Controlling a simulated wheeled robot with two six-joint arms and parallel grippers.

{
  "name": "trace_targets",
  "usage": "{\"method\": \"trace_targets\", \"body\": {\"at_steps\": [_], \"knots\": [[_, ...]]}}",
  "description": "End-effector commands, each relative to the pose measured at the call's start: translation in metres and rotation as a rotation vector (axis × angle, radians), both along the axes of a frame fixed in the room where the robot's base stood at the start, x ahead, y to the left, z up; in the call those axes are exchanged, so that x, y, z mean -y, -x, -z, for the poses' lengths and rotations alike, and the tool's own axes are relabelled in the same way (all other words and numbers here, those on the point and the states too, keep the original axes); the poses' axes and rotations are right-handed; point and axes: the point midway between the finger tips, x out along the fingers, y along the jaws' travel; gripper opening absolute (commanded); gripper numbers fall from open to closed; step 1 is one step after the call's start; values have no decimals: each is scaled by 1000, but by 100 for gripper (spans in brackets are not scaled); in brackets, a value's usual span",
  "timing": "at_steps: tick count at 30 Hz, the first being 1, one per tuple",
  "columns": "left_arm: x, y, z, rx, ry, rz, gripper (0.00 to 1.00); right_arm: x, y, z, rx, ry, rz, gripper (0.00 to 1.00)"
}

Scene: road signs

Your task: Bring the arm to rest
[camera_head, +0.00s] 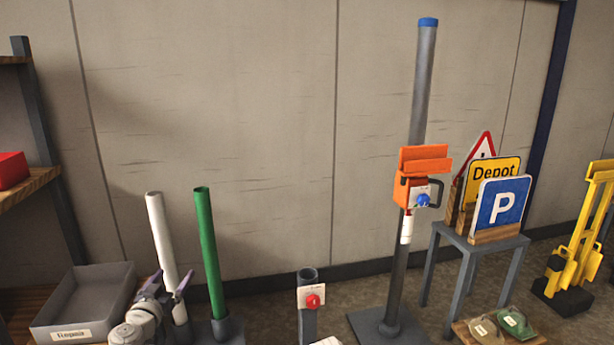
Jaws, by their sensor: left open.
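My left arm comes in at the bottom left. Its gripper (168,284) is open, with its two fingers apart and pointing up. It shows in front of the lower part of a white tube (160,235) and just left of a green tube (209,245). I see nothing held in it, and I cannot tell whether a finger touches the white tube. My right gripper is out of view.
A grey bin (85,300) stands left of my gripper. A short post with a red knob (312,298) and a tall grey pole (420,90) with an orange clamp stand right. A small table (470,245) holds several signs. The back wall is bare.

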Motion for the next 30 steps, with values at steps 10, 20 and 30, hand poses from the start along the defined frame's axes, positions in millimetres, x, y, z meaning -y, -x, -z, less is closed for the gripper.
{"method": "trace_targets", "body": {"at_steps": [10,20,30], "knots": [[131,4,43,-206,12,316,93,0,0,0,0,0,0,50],[296,111,157,-891,-72,624,93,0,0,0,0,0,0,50],[300,220,205,-1439,-301,335,93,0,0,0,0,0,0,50]]}}
